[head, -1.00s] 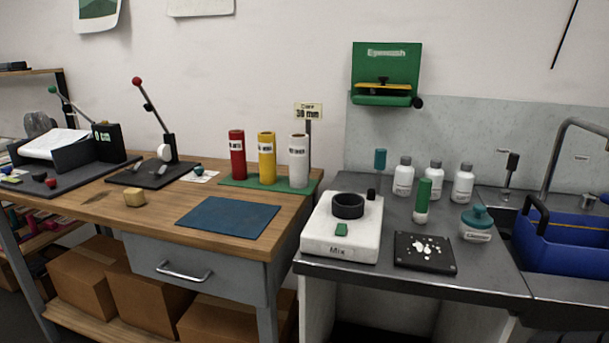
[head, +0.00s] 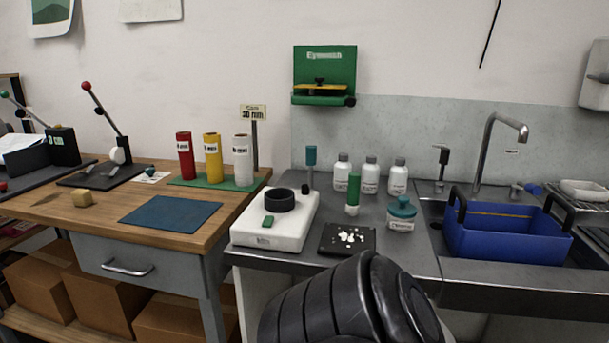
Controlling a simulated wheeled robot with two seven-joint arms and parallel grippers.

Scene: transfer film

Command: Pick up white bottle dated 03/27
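Three white bottles with grey caps stand upright in a row at the back of the grey counter, by the wall: the left bottle (head: 342,173), the middle bottle (head: 370,176) and the right bottle (head: 397,178). Each has a label, but the print is too small to read, so I cannot tell which is dated 03/27. A black rounded part of my own arm shows at the bottom centre, in front of the counter. Neither gripper's fingers are in view.
In front of the bottles stand a green-handled tool (head: 353,195), a teal-lidded jar (head: 402,214) and a black plate with white bits (head: 347,239). A white mixer (head: 274,231) is at left. A blue basket (head: 508,232) sits at the sink on the right. Red, yellow and white tubes stand on the wooden bench (head: 98,209).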

